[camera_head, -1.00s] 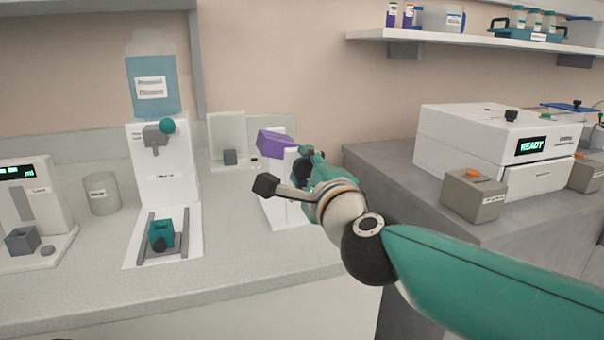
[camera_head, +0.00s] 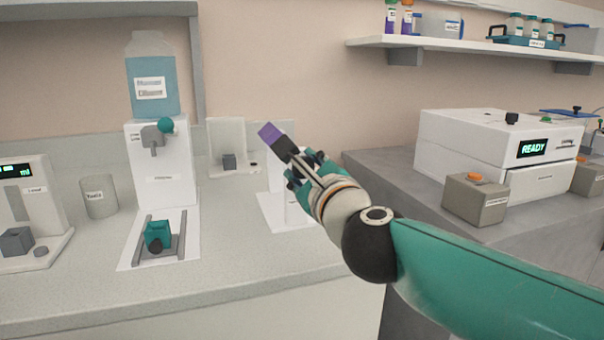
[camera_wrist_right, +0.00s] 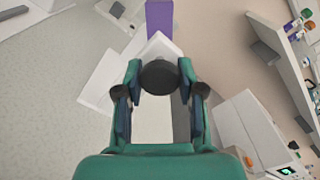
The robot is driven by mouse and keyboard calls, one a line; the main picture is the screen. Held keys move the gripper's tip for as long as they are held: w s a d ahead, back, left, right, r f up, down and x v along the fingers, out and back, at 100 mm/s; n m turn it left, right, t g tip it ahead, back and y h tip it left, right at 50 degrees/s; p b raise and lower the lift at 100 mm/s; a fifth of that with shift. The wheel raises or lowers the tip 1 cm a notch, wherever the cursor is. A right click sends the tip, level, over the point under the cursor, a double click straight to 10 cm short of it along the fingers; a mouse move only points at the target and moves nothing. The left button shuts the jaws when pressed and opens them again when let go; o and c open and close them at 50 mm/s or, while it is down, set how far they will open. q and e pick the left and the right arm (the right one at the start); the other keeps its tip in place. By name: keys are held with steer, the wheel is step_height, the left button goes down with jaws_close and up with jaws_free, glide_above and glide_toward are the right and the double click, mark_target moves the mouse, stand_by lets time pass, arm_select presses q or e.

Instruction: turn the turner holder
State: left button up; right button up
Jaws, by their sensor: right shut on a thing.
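The turner holder (camera_head: 269,131) has a purple block that shows just past a dark block, above a white stand (camera_head: 284,212). In the right wrist view the purple block (camera_wrist_right: 159,16) lies straight ahead of the fingers, over a white surface. My right gripper (camera_head: 306,169) reaches in from the right, pointing up and left. A dark round piece (camera_wrist_right: 159,77) sits between its fingertips, and it is shut on this part of the holder. The gripper hides much of the stand and the join between dark and purple parts. My left gripper is out of view.
A white dispenser (camera_head: 160,190) with a blue bottle (camera_head: 151,88) stands to the left, beside a tools cup (camera_head: 100,196). A white machine reading READY (camera_head: 480,145) and a grey button box (camera_head: 475,199) stand on the right counter. The front counter (camera_head: 230,270) is clear.

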steer(key=shift+a+f+m+b, duration=0.1)
steer(key=shift+f+m+b, duration=0.3)
steer(key=shift+m, duration=0.7)
steer(key=shift+r+m, duration=0.1)
steer(key=shift+m, duration=0.3)
steer(key=o, duration=1.1)
steer(key=shift+o, duration=0.2)
steer(key=shift+r, duration=0.15)
steer(key=v, duration=1.2)
